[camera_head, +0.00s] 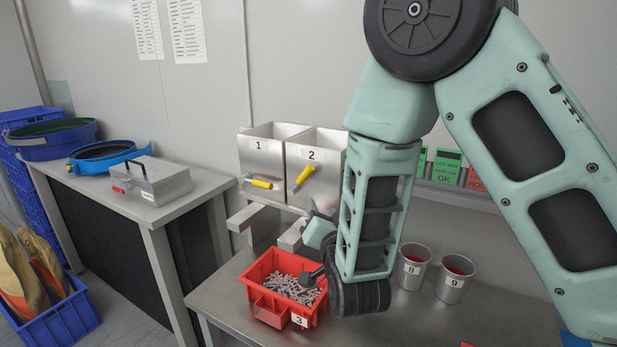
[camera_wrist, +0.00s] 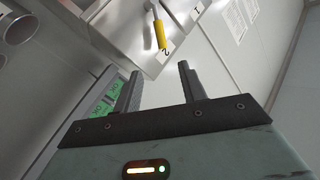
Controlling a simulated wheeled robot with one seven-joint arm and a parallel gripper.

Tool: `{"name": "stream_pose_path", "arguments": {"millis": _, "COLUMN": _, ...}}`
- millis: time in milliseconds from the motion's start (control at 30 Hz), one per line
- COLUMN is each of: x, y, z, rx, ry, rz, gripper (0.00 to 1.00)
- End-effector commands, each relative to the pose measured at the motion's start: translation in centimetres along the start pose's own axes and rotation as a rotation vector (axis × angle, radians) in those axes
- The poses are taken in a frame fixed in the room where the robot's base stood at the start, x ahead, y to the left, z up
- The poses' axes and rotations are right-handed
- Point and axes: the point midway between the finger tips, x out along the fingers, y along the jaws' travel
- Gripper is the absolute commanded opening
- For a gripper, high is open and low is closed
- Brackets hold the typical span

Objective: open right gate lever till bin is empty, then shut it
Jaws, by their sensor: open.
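Two metal bins stand against the wall: bin 1 (camera_head: 264,154) at left and bin 2 (camera_head: 300,158) at right. Bin 2's yellow lever (camera_head: 304,175) slants up to the right. It also shows in the wrist view (camera_wrist: 160,36), beyond the fingertips. Bin 1's yellow lever (camera_head: 262,184) lies nearly level. The inside of bin 2 is hidden from me. My gripper (camera_wrist: 158,76) is open and empty, apart from the lever; in the head view my arm mostly hides it. A red crate (camera_head: 262,312) labelled 3 holds many grey parts below the bins.
Green cards (camera_head: 446,166) stand at the back. A side table (camera_head: 190,188) at left holds a metal box (camera_head: 155,180) and a blue round sieve (camera_head: 105,155).

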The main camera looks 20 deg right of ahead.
Motion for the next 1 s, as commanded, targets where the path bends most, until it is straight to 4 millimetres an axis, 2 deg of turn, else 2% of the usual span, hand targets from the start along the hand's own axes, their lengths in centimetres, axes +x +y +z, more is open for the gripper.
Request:
{"name": "stream_pose_path", "arguments": {"millis": 167, "x": 2.0, "y": -0.1, "z": -0.3, "rx": 0.0, "ry": 0.005, "rz": 0.001, "gripper": 0.41}}
{"name": "stream_pose_path", "arguments": {"millis": 700, "x": 13.0, "y": -0.2, "z": -0.5, "rx": 0.0, "ry": 0.004, "rz": 0.001, "gripper": 0.41}}
{"name": "stream_pose_path", "arguments": {"millis": 900, "x": 15.9, "y": -0.1, "z": -0.3, "rx": 0.0, "ry": 0.003, "rz": 0.0, "gripper": 0.41}}
{"name": "stream_pose_path", "arguments": {"millis": 1000, "x": 16.8, "y": -0.1, "z": -0.3, "rx": 0.0, "ry": 0.003, "rz": 0.0, "gripper": 0.41}}
